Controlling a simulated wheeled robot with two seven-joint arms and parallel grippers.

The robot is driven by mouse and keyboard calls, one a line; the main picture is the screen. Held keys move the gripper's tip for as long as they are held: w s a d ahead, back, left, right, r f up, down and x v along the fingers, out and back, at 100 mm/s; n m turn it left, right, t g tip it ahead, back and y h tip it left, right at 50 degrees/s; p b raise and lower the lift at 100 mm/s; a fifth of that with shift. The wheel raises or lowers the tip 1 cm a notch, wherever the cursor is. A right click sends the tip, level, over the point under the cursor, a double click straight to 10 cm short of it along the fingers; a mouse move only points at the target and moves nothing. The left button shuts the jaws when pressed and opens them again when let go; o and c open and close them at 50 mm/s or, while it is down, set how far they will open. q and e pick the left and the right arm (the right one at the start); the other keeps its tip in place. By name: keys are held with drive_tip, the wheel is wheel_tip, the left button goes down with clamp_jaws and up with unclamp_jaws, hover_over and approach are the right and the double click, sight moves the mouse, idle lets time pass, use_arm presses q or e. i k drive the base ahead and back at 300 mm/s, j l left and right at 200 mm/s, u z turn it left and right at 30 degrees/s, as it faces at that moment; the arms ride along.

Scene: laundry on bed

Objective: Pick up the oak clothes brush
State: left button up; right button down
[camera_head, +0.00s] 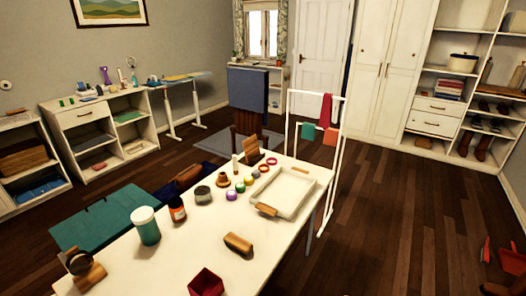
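A wooden brush-like block (238,243) with a rounded brown body and a darker side lies on the white table, right of the middle of its near half. It looks like the oak clothes brush, but its bristles are too small to make out. A second, smaller wooden piece (266,210) sits at the near left edge of the white tray (272,214); I cannot tell what it is. Neither of my grippers is in view, and nothing touches the block.
A dark red open box (206,282) stands near the table's front edge. The white tabletop (190,245) around the block is clear.

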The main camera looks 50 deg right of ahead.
sight(239, 244)
drive_tip(key=z, duration=1.45)
